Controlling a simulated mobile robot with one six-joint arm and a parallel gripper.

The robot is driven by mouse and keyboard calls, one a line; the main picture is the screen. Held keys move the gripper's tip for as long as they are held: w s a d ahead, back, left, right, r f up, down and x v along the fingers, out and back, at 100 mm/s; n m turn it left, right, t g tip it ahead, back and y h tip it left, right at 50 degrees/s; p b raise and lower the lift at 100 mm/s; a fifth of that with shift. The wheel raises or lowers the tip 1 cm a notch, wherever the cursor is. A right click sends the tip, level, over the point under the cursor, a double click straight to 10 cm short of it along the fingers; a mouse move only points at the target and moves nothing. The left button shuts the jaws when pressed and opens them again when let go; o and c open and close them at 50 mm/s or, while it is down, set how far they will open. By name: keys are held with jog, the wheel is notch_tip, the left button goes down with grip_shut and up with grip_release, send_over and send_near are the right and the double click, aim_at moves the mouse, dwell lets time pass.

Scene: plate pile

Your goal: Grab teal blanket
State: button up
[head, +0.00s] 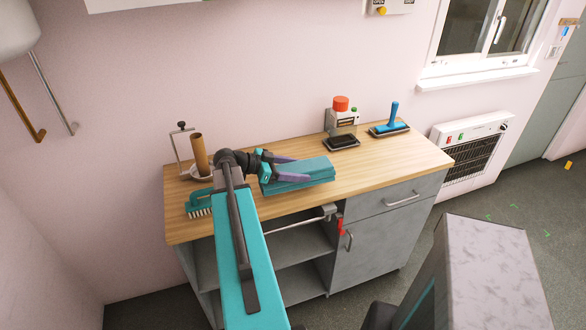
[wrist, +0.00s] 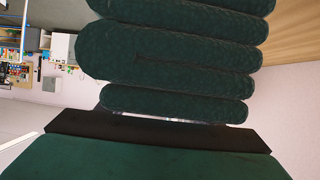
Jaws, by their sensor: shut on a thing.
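The teal blanket (head: 318,170) lies folded in a thick stack on the wooden worktop, near its middle. In the wrist view the blanket (wrist: 175,55) shows close up as several dark green rounded folds. My gripper (head: 297,170) reaches it from the left, with purple fingers at the blanket's near and far sides. The gripper is shut on the blanket. I cannot tell whether the blanket touches the worktop or is slightly raised.
The worktop (head: 400,158) also bears a teal brush (head: 199,203) and a brown roll on a stand (head: 200,155) at left. A red-capped bottle (head: 341,117), a black tray (head: 342,141) and a blue-handled roller (head: 391,120) stand at the back right.

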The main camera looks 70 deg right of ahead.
jog(key=s+a+r, duration=0.1)
jog(key=s+a, duration=0.4)
jog(key=shift+a+b, duration=0.15)
jog(key=shift+b, duration=0.25)
jog(key=shift+r+p, duration=0.1)
jog(key=shift+p, duration=0.25)
jog(key=p, duration=0.3)
jog(key=shift+s+a+p, duration=0.25)
jog(key=shift+a+p, duration=0.05)
jog(key=shift+p, duration=0.1)
jog(key=a+p, duration=0.1)
jog(key=p, duration=0.3)
jog(key=shift+s, duration=0.4)
jog(key=shift+s+a+p, duration=0.1)
jog(key=shift+p, duration=0.5)
